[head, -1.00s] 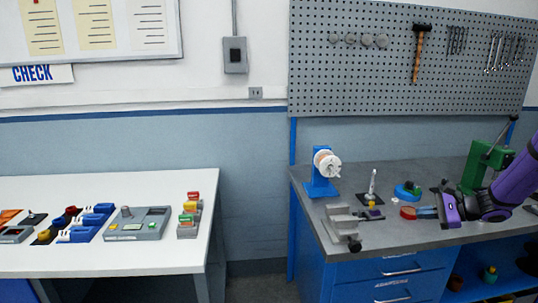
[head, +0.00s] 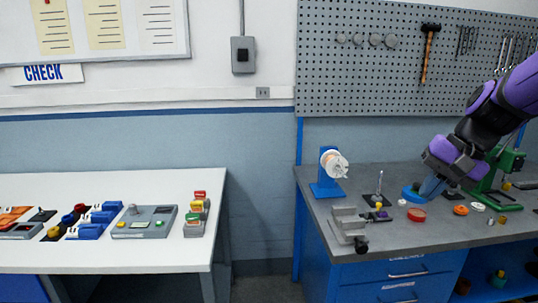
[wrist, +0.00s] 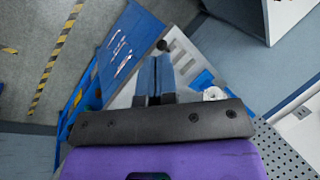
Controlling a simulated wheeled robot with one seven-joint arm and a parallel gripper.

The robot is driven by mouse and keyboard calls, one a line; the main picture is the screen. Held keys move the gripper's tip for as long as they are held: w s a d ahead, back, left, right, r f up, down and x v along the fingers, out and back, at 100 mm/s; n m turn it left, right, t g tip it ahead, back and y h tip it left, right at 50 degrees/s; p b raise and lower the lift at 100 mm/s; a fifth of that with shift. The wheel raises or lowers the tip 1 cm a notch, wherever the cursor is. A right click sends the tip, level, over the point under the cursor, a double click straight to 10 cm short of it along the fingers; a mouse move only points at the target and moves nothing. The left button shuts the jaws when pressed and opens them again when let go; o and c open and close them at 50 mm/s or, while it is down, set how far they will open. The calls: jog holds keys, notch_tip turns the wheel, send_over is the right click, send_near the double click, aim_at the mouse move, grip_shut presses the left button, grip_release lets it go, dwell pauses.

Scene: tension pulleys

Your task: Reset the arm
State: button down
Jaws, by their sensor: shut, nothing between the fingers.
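My purple and black arm reaches in from the right in the head view. My gripper (head: 431,187) has blue-grey fingers pointing down above the grey workbench (head: 447,240). The fingers look closed together, with nothing between them, and they also show in the wrist view (wrist: 154,75). A blue round piece (head: 411,193) lies just behind and left of the fingertips in the picture. A red round container (head: 417,214) stands below them. Whether the fingertips touch anything is hard to tell, but they appear above the bench.
A green press (head: 497,180) stands right of the gripper. A grey vise (head: 350,226) is at the bench's front left, with a blue spool stand (head: 328,178) behind it. A pegboard (head: 390,70) with tools rises behind. A white table (head: 120,260) stands left, across a gap.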

jog(key=s+r+n+t+h, duration=0.1)
jog(key=s+r+n+h, duration=0.1)
jog(key=s, duration=0.6)
jog(key=s+r+n+t+h, duration=0.2)
jog(key=s+n, duration=0.1)
jog(key=s, duration=0.5)
jog(key=shift+s+a+r+n, duration=0.25)
jog(key=shift+a+n, duration=0.05)
jog(key=shift+a, duration=0.1)
